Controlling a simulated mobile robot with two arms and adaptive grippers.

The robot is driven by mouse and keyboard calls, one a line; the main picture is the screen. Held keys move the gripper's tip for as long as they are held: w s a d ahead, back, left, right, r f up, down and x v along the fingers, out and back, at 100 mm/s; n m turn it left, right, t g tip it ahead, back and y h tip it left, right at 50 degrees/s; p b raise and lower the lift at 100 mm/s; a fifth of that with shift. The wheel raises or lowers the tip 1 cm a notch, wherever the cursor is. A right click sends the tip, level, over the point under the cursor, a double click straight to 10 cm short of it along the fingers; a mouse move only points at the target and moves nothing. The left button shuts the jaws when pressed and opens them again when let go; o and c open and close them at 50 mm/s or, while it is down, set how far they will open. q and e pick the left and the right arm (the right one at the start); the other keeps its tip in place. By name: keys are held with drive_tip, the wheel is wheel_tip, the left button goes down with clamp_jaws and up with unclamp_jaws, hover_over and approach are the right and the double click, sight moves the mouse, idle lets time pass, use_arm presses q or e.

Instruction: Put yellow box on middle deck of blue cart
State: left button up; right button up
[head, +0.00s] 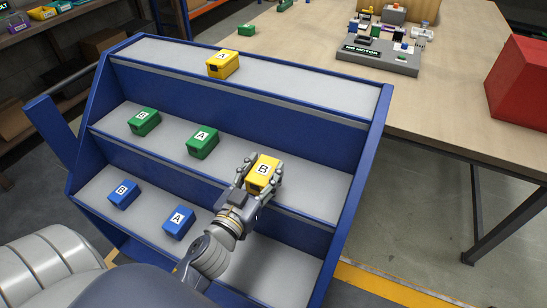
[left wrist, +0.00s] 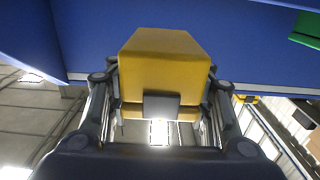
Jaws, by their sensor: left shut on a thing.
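My left gripper (head: 262,176) is shut on the yellow box (head: 264,170) marked B. In the left wrist view the yellow box (left wrist: 165,65) sits between both fingers. In the head view it appears over the front part of the middle deck (head: 318,193) of the blue cart (head: 372,130), right of the green boxes. I cannot tell whether it touches the deck. The gripper hides part of the box's lower sides and the deck edge behind it. My right gripper is not in view.
Green boxes B (head: 144,122) and A (head: 202,142) stand on the middle deck. Yellow box A (head: 223,65) is on the top deck, blue boxes B (head: 124,194) and A (head: 179,222) on the bottom deck. The middle deck's right end is clear. A wooden table (head: 300,50) stands behind.

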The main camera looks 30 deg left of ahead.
sight(272, 159)
use_arm(q)
drive_tip(key=w, duration=0.6)
drive_tip(key=shift+w+a+f+p, duration=0.15)
drive_tip(key=shift+p, duration=0.25)
drive_tip(key=shift+w+f, duration=0.15)
drive_tip(key=shift+w, duration=0.35)
drive_tip(key=shift+f+b, duration=0.6)
drive_tip(key=shift+f, duration=1.1)
drive_tip(key=shift+s+f, duration=0.1)
drive_tip(key=o, duration=1.6)
drive_tip(key=shift+f, duration=0.15)
drive_tip(key=shift+c, duration=0.2)
